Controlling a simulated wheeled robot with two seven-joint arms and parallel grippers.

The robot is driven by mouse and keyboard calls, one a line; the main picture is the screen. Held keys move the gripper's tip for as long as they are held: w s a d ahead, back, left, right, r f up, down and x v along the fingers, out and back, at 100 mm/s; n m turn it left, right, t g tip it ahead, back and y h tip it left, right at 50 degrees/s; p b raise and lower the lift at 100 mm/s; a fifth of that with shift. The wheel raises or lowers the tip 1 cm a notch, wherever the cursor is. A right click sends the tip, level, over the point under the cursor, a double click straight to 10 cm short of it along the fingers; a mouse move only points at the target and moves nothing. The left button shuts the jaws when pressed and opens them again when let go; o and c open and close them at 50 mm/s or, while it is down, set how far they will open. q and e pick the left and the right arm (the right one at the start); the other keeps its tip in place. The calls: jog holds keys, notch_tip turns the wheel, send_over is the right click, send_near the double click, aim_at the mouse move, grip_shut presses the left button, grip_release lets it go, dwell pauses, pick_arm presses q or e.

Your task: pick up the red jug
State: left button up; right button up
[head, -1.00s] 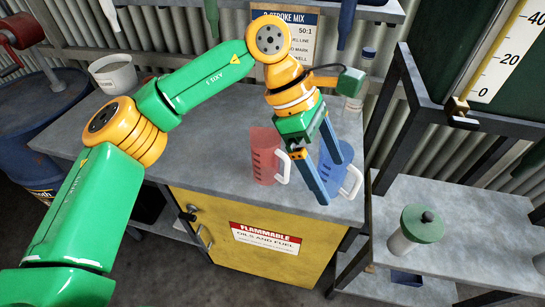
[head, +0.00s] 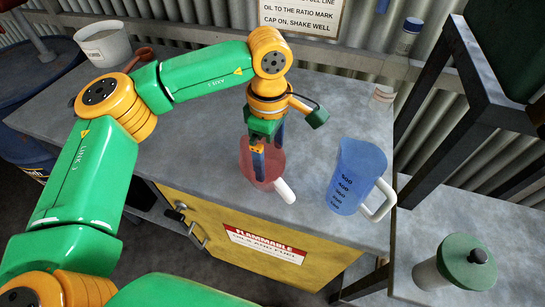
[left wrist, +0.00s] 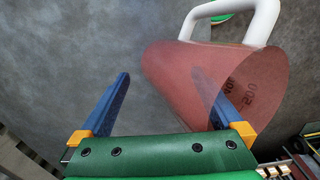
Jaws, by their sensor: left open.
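The red jug (head: 269,178), see-through with a white handle (head: 285,191), stands on the grey bench top. In the left wrist view the red jug (left wrist: 180,80) shows large, with its mouth to the right and its handle at the top. My left gripper (head: 266,162) points down at the jug's mouth, open. In the left wrist view my left gripper (left wrist: 172,90) has one finger overlapping the jug's mouth and the other clear of the jug. My right gripper is out of view.
A blue measuring jug (head: 357,178) stands right of the red one, with bare bench between. A white tub (head: 103,43) sits at the back left. A jar with a green lid (head: 455,262) stands on the lower right shelf. Dark frame posts rise at right.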

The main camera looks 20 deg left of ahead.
pick_arm(q)
jog(key=shift+s+f, duration=0.1)
jog(key=shift+f, duration=0.35)
jog(key=shift+s+d+r, duration=0.1)
jog(key=shift+s+d, duration=0.05)
jog(key=shift+s, duration=0.4)
jog(key=shift+w, duration=0.15)
jog(key=c, duration=1.3)
jog(key=shift+f, duration=0.2)
grip_shut()
